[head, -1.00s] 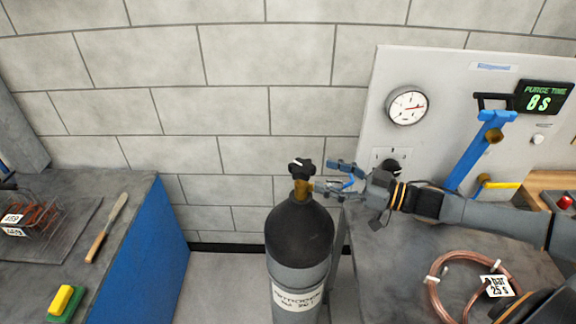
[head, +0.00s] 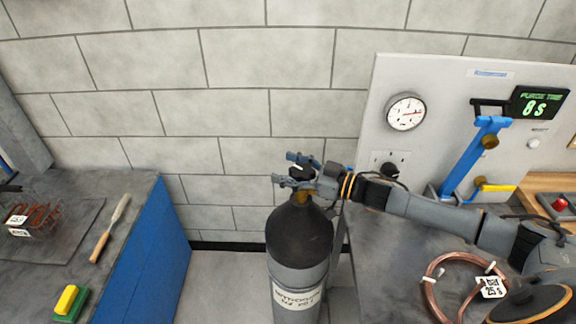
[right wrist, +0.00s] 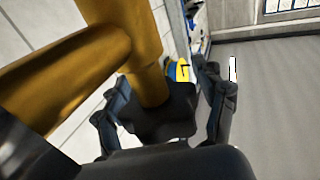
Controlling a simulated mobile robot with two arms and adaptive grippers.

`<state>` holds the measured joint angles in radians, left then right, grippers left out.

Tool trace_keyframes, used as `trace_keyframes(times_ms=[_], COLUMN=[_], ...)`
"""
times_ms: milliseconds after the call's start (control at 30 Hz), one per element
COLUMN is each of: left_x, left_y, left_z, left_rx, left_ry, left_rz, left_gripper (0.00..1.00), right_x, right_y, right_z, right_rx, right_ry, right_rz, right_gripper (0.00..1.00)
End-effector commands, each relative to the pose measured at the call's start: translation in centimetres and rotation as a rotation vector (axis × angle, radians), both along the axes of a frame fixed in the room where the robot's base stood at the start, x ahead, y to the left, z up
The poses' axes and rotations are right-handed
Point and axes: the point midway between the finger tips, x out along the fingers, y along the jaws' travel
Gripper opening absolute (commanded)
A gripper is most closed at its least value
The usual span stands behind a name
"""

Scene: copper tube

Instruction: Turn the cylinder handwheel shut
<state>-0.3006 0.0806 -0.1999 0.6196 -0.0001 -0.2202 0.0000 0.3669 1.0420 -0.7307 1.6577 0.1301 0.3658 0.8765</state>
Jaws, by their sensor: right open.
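The gas cylinder (head: 300,240) stands upright on the floor, with a black shoulder, a grey body and a white label. A brass valve (head: 302,196) rises from its top. The black handwheel (right wrist: 165,115) on the valve shows between the fingers in the right wrist view; in the head view it is mostly hidden by them. My right gripper (head: 284,169) is open, with one finger on either side of the handwheel. I cannot tell whether either finger touches it. My left gripper is not in view.
A panel with a round gauge (head: 406,112), a purge timer (head: 540,103) reading 8 s and a blue lever (head: 468,165) stands behind the right bench. A copper coil (head: 430,290) lies there. The left bench holds a file (head: 110,228), a wire basket (head: 38,217) and a yellow-green block (head: 68,302).

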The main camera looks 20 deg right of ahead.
Motion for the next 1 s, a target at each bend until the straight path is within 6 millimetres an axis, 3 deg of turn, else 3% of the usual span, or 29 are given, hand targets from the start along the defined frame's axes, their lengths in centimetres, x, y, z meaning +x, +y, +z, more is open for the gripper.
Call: trace_keyframes(times_ms=[233,500,1000], left_x=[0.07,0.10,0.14], left_y=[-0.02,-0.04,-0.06], left_z=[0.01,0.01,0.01], left_rx=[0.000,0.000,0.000], left_ry=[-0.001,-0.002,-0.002], left_rz=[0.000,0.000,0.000], left_gripper=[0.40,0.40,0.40], right_x=[0.05,0.04,0.03], right_y=[0.04,0.03,0.03], right_z=[-0.04,-0.03,-0.02], right_rx=[0.000,0.000,0.000], right_ry=[0.000,0.000,0.000], right_rz=[0.000,0.000,0.000], right_gripper=[0.71,0.23,0.18])
